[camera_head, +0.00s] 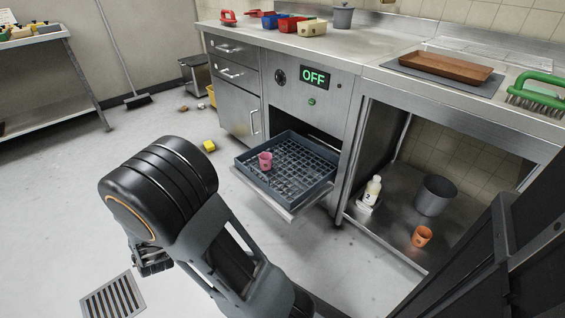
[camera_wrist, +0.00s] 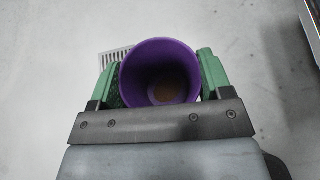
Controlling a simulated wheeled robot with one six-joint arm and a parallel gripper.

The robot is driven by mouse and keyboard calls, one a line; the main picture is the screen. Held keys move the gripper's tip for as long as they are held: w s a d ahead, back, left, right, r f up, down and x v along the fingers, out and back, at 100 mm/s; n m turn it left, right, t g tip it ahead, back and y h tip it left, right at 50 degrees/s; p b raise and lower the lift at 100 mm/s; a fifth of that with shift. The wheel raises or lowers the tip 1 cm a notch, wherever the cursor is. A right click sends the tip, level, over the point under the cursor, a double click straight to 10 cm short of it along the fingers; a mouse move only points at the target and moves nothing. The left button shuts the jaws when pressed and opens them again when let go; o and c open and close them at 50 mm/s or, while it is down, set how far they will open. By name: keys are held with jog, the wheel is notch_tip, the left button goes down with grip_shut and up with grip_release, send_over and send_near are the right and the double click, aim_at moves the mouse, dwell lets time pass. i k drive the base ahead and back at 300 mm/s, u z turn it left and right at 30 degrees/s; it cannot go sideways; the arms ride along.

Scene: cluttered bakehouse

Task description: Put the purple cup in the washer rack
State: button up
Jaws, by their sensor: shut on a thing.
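In the wrist view the purple cup (camera_wrist: 160,50) sits between the two green fingers of my gripper (camera_wrist: 160,85), which is shut on it. I look into its open mouth, and the bare floor shows beyond. In the head view my arm hides the cup, and only a dark part of my gripper (camera_head: 152,262) shows at the lower left, above the floor. The washer rack (camera_head: 250,178) is a dark grey gridded tray on the pulled-out shelf of the washer. A pink cup (camera_head: 265,160) stands in its left part.
The washer panel (camera_head: 315,77) reads OFF. An orange cup (camera_head: 421,236), a grey pot (camera_head: 435,195) and a white bottle (camera_head: 373,190) stand on the low shelf at right. A yellow block (camera_head: 209,146) lies on the floor. A floor drain (camera_head: 113,298) is at lower left.

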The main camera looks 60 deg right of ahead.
aim_at(285, 182)
jog(key=z, duration=0.95)
jog(key=i, duration=0.9)
jog(key=z, duration=1)
